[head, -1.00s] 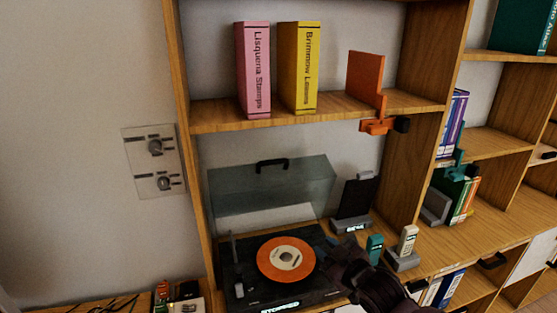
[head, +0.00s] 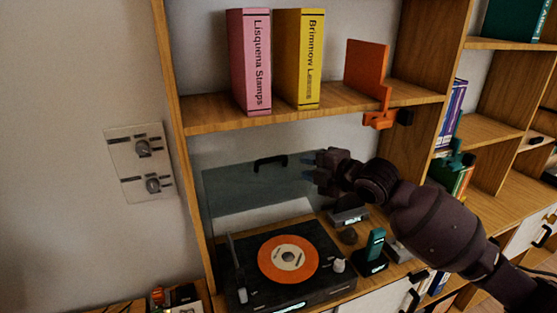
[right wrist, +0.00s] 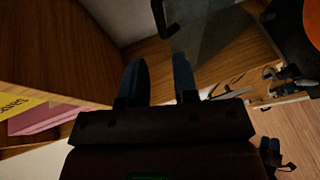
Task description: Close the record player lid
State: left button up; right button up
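The record player (head: 290,290) sits on the cabinet top with an orange record (head: 270,262) on its platter. Its clear tinted lid (head: 225,190) stands open and upright at the back, with a black handle (head: 270,161) at its top edge. My right gripper (head: 312,168) is raised beside the lid's right upper part, right of the handle, its fingers pointing left. In the right wrist view its two fingers (right wrist: 158,82) are apart with nothing between them, and the lid (right wrist: 215,30) and handle (right wrist: 168,18) show ahead. My left gripper is not in view.
A shelf (head: 290,110) runs above the lid, holding a pink book (head: 250,60), a yellow book (head: 300,58) and an orange bookend (head: 368,68). A teal phone (head: 374,248) stands right of the player. Wall switches (head: 142,165) are at left.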

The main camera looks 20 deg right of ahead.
aim_at(277, 160)
jog(key=p+x, duration=0.1)
jog(key=x, duration=1)
jog(key=shift+r, duration=0.1)
grip_shut()
